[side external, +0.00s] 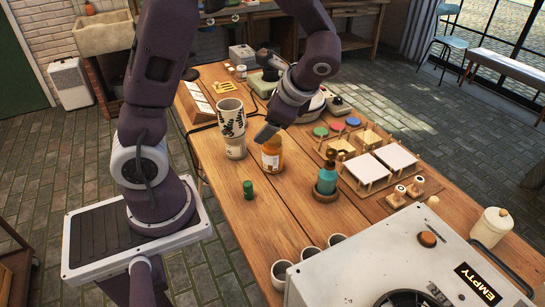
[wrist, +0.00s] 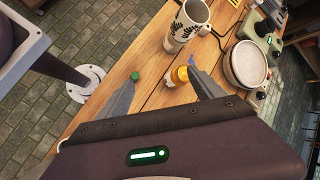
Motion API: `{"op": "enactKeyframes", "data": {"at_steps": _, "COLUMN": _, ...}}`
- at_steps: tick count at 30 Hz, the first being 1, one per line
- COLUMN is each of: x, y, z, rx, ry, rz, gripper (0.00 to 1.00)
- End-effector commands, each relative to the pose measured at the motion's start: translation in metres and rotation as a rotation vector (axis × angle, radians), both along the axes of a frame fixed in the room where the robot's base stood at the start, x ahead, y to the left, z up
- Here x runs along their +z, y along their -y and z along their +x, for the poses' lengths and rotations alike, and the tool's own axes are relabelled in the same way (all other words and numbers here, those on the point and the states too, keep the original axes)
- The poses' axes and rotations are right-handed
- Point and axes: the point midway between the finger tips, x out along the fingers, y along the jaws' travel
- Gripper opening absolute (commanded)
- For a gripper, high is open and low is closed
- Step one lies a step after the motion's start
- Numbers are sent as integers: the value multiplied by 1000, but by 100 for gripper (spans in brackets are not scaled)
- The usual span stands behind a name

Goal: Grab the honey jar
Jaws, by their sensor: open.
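The honey jar (side external: 272,157), an orange jar with a pale label, stands upright on the wooden table beside a tall white cup with a dark leaf pattern (side external: 232,118). My gripper (side external: 268,133) is by the jar's upper part in the side view, and a finger overlaps the jar's top. In the wrist view my gripper (wrist: 163,70) is open, and the jar (wrist: 174,78) shows between the fingers, closer to the right one. Nothing is held. I cannot tell whether a finger touches the jar.
A small green-capped item (side external: 248,190) stands in front of the jar; it shows by the left fingertip in the wrist view (wrist: 135,76). A teal bottle (side external: 327,178) stands to the right. Beyond are racks with white tiles (side external: 366,172).

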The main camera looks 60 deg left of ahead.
Motion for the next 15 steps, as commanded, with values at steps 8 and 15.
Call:
{"op": "enactKeyframes", "data": {"at_steps": 8, "x": -122, "y": -73, "z": 59, "rx": -458, "ry": -526, "rz": 372, "gripper": 77}}
{"op": "enactKeyframes", "data": {"at_steps": 15, "x": -151, "y": -91, "z": 68, "rx": -569, "ry": -631, "rz": 441, "gripper": 77}}
